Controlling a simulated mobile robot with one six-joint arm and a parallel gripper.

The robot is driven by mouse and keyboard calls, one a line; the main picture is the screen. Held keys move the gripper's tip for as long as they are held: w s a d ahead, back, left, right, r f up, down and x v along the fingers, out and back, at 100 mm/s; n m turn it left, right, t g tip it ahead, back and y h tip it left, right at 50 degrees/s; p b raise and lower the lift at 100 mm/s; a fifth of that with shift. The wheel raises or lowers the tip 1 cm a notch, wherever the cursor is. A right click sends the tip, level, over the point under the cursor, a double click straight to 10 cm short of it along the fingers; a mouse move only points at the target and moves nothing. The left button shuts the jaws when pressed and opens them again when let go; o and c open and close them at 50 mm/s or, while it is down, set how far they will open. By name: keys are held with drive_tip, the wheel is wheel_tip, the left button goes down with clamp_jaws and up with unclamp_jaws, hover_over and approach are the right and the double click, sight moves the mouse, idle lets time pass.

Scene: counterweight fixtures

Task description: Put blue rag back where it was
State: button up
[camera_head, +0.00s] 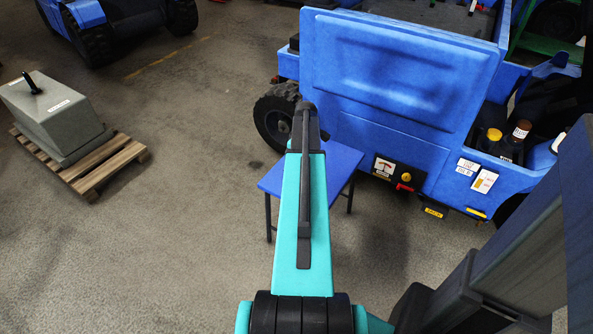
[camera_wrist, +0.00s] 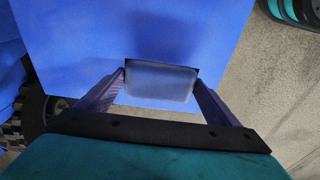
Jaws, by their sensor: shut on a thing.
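My gripper (camera_wrist: 160,80) is shut on the blue rag (camera_wrist: 160,83), which looks like a folded, greyish-blue block between the two fingers in the wrist view. The rag is over the top of a small blue table (camera_wrist: 100,30). A dark shadow lies along its far edge; I cannot tell whether it touches the tabletop. In the head view the blue table (camera_head: 346,160) stands behind my teal arm, and the gripper and rag are hidden by the arm.
A blue vehicle (camera_head: 400,70) with black wheels stands just behind the table, with bottles (camera_head: 515,138) at its right side. A grey counterweight (camera_head: 55,110) sits on a wooden pallet (camera_head: 100,170) at the left. The concrete floor between the pallet and table is clear.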

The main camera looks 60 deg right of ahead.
drive_tip(key=shift+f, duration=0.15)
drive_tip(key=shift+f, duration=1.6)
drive_tip(key=shift+f, duration=0.1)
drive_tip(key=o, duration=0.9)
drive_tip(key=r, duration=0.4)
drive_tip(key=s+r, duration=0.1)
drive_tip(key=r, duration=0.7)
drive_tip(key=shift+s+p, duration=0.3)
drive_tip(key=shift+p, duration=0.05)
